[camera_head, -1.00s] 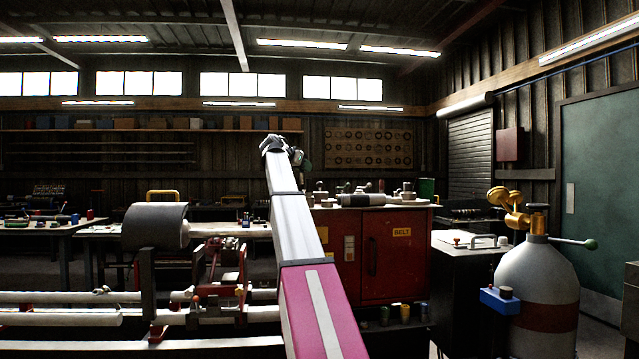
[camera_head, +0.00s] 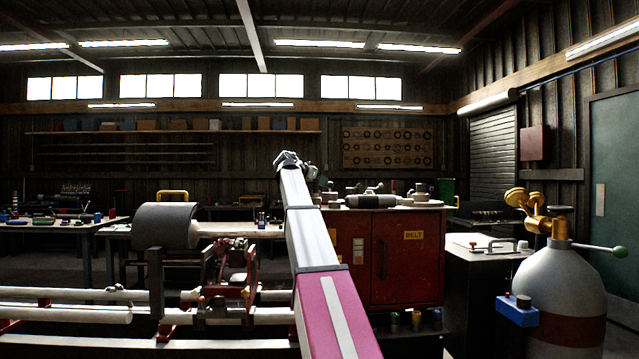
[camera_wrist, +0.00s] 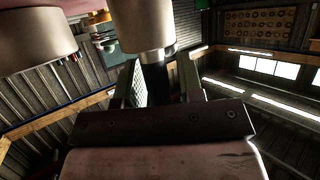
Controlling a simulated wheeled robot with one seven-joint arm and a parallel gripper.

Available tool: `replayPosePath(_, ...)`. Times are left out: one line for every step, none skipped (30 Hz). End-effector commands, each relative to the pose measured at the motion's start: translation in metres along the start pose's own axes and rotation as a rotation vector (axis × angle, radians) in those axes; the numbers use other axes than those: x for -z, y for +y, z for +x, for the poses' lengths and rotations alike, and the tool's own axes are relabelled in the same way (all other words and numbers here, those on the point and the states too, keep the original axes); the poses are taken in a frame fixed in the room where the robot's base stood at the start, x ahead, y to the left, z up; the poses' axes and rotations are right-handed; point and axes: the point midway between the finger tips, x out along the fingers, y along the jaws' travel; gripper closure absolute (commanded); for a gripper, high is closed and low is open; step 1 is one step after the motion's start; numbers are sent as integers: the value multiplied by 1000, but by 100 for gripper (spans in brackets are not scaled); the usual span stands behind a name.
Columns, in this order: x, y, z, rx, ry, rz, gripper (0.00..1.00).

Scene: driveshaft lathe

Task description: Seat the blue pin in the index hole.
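I cannot pick out the blue pin for certain. Small blue items (camera_head: 262,220) stand on the back bench, too small to identify. The index hole cannot be made out. The lathe in the head view has a large dark drum (camera_head: 165,226) with a pale shaft (camera_head: 235,229) running right from it. My arm reaches up and away, and its far end shows small right of the shaft. In the wrist view, the two fingers of my gripper (camera_wrist: 162,84) stand apart.
A red cabinet (camera_head: 392,255) with parts on top stands behind and right of my arm. A grey gas cylinder (camera_head: 560,285) with a brass valve stands at the right front, near a black cabinet (camera_head: 483,290). Pale rails (camera_head: 70,313) cross the lower left.

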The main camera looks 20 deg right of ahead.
Motion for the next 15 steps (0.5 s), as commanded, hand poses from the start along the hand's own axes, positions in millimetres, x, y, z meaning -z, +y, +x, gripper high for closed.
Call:
replayPosePath(0,0,0,0,0,0,56)
replayPosePath(0,0,0,0,0,0,56)
replayPosePath(0,0,0,0,0,0,56)
replayPosePath(0,0,0,0,0,0,56)
replayPosePath(0,0,0,0,0,0,56)
replayPosePath(0,0,0,0,0,0,56)
replayPosePath(0,0,0,0,0,0,56)
replayPosePath(0,0,0,0,0,0,56)
replayPosePath(1,0,0,0,0,0,56)
replayPosePath(2,0,-1,0,0,0,56)
replayPosePath(4,0,-1,0,0,0,56)
replayPosePath(3,0,-4,1,0,0,56)
replayPosePath(2,0,-8,1,0,0,56)
replayPosePath(3,0,-11,2,1,0,56)
replayPosePath(3,0,-16,2,1,0,56)
